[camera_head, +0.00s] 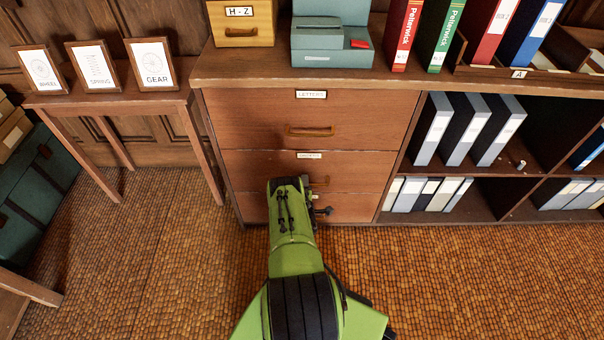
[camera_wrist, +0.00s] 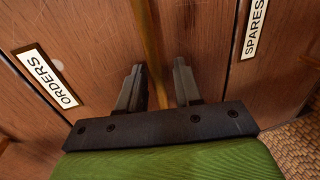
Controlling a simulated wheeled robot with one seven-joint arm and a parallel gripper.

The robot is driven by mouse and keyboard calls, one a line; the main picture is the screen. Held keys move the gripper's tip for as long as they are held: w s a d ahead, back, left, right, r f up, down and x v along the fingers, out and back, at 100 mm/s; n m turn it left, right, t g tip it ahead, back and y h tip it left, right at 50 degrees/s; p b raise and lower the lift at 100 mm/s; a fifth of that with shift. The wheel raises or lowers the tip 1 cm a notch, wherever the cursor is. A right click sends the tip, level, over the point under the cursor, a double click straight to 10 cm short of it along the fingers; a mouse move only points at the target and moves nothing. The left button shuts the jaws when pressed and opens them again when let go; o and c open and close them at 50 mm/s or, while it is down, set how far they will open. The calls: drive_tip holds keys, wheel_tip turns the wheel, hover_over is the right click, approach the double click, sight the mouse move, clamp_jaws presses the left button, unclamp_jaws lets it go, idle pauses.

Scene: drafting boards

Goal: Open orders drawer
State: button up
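The orders drawer (camera_head: 245,170) is the middle of a wooden cabinet's three drawers and looks shut. Its label (camera_wrist: 47,77) reads ORDERS in the wrist view; in the head view the lettering is too small to read. In the wrist view, the brass-coloured handle (camera_wrist: 151,30) runs between the two fingers of my gripper (camera_wrist: 158,75). The fingers are apart, one on each side of it, with a gap still visible. In the head view my green arm hides most of the gripper.
The letters drawer (camera_head: 260,115) above is shut. The spares drawer (camera_head: 350,207) below also looks shut. Shelves with binders (camera_head: 470,130) adjoin on the right. A small table (camera_head: 105,97) with framed cards stands left. The floor in front is clear.

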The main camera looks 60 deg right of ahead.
drive_tip(key=shift+d, duration=0.1)
clamp_jaws()
idle(0.4)
